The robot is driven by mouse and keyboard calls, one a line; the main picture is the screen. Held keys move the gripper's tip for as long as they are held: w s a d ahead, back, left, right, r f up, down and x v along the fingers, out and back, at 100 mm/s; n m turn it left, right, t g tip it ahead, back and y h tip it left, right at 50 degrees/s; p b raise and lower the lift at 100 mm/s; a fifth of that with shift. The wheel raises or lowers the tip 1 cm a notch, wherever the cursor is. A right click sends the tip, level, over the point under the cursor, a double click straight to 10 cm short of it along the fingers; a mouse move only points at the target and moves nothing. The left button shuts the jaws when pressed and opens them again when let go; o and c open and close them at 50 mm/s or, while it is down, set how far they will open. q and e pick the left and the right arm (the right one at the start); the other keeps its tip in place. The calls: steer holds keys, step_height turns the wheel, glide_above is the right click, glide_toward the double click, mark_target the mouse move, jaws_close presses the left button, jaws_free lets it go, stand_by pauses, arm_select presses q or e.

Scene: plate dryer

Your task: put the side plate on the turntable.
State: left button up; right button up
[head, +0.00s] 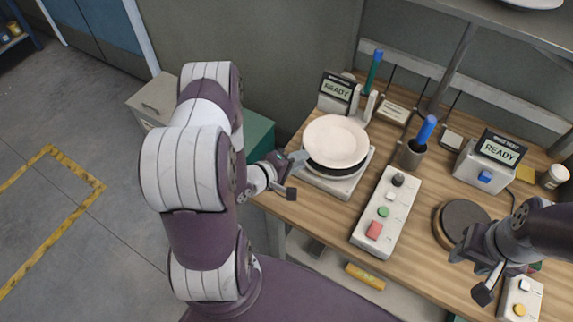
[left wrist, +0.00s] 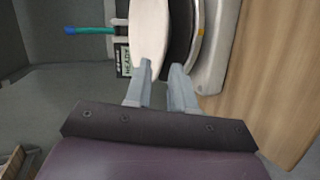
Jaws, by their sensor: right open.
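The side plate (head: 336,141) is cream and round. It lies over a dark round pad on a pale grey device (head: 335,184), and I cannot tell whether it touches the pad. My left gripper (head: 299,158) is at the plate's left edge. In the left wrist view its two fingers (left wrist: 162,72) stand apart at the rim of the plate (left wrist: 150,35); whether they press on it is unclear. The likely turntable, a dark round disc (head: 464,219), sits to the right on the bench, bare. My right gripper (head: 470,276) is open and empty in front of the disc.
A button panel (head: 388,208) stands between the plate and the disc. Behind are a READY display (head: 337,89), a cup (head: 410,154) with a blue-handled tool, and a second READY box (head: 489,160). Shelf posts rise at the back.

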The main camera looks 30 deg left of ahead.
arm_select(q)
steer(key=s+a+r+m+g+y, duration=0.2)
steer(key=a+r+m+g+y, duration=0.15)
steer(key=r+m+g, duration=0.35)
steer(key=s+d+r+m+g+y, duration=0.1)
steer(key=s+d+r+m+g, duration=0.3)
steer(key=s, duration=0.6)
steer(key=d+r+m, duration=0.2)
steer(key=d+m, duration=0.1)
steer(key=d, duration=0.1)
steer(key=shift+d+r, duration=0.3)
steer(key=shift+r, duration=0.1)
steer(key=shift+s, duration=0.2)
